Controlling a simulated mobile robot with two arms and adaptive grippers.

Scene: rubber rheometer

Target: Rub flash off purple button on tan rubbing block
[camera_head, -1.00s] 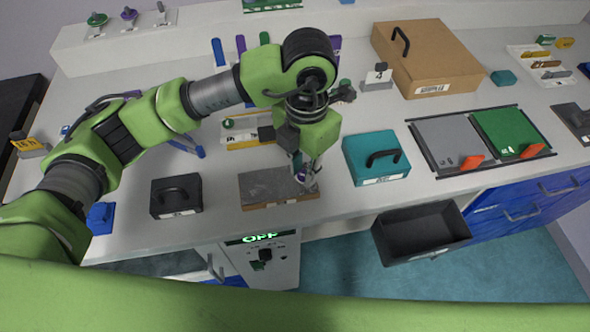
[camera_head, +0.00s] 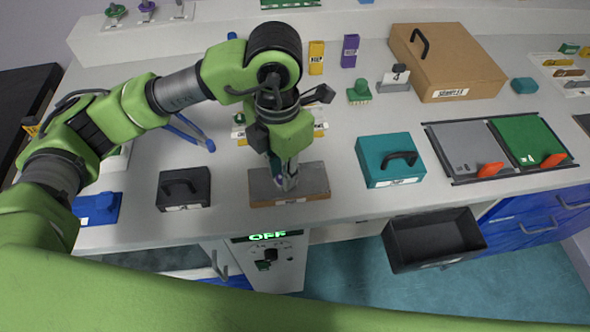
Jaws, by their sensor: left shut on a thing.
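The rubbing block (camera_head: 313,181) lies near the front edge of the bench, with a grey top face and a tan-brown front side. My left gripper (camera_head: 287,182) points down over the middle of the block and is shut on a small purple button, which is mostly hidden by the fingers. The fingertips are at or just above the block's top; I cannot tell whether the button touches it. My right gripper is not in view.
A black case (camera_head: 184,190) stands left of the block and a teal case (camera_head: 389,160) right of it. A green stamp-like piece (camera_head: 359,92) stands behind. An open black drawer (camera_head: 433,240) juts out below the bench edge. A panel reading OFF (camera_head: 267,237) is below the block.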

